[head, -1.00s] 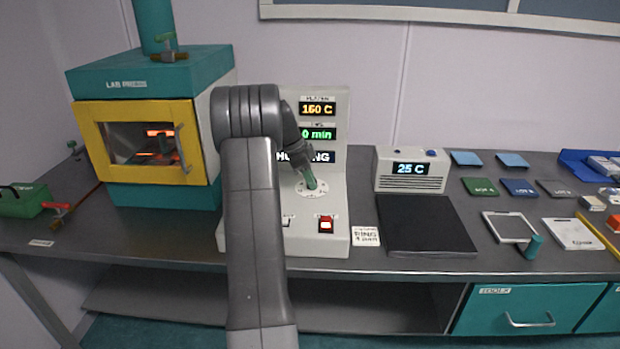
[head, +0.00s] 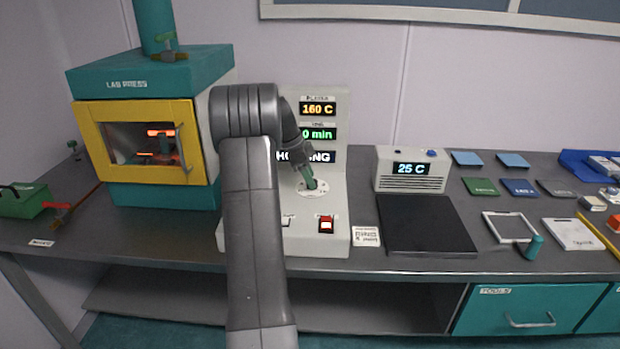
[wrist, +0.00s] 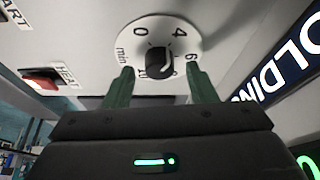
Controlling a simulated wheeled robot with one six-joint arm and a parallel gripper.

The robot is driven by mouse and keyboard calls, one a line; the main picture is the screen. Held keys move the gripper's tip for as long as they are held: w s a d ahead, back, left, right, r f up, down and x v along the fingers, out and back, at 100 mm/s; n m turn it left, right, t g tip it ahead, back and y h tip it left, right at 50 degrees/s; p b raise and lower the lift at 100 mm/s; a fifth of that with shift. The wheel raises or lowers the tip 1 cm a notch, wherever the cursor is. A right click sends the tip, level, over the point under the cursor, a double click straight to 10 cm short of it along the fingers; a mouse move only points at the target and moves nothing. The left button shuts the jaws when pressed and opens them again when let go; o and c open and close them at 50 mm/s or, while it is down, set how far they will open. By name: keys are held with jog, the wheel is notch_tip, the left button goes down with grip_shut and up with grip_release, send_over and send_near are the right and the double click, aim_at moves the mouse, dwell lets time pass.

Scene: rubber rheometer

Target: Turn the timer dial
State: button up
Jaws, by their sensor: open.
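The timer dial is a black knob (wrist: 159,63) on a round white scale with numbers and "min", seen ahead in the wrist view. In the head view the white scale (head: 311,190) shows on the control panel (head: 335,205), with the knob hidden behind my gripper. My gripper (wrist: 162,80) is open, its two green fingers on either side of the knob in the picture. I cannot tell whether they touch it. In the head view my gripper (head: 309,181) is at the dial. The panel displays read "160 C", "0 min" and a partly hidden "HOLDING".
A red heat switch (head: 326,225) is below the dial. The lab press (head: 150,120) stands left of the panel. A cooling unit (head: 411,169) and a black plate (head: 425,224) are at right. A small label card (head: 365,236) lies beside the panel.

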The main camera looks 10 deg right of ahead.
jog(key=v, duration=1.3)
jog(key=shift+f, duration=0.1)
jog(key=x, duration=1.3)
jog(key=shift+d+f, duration=0.2)
jog(key=shift+f, duration=0.15)
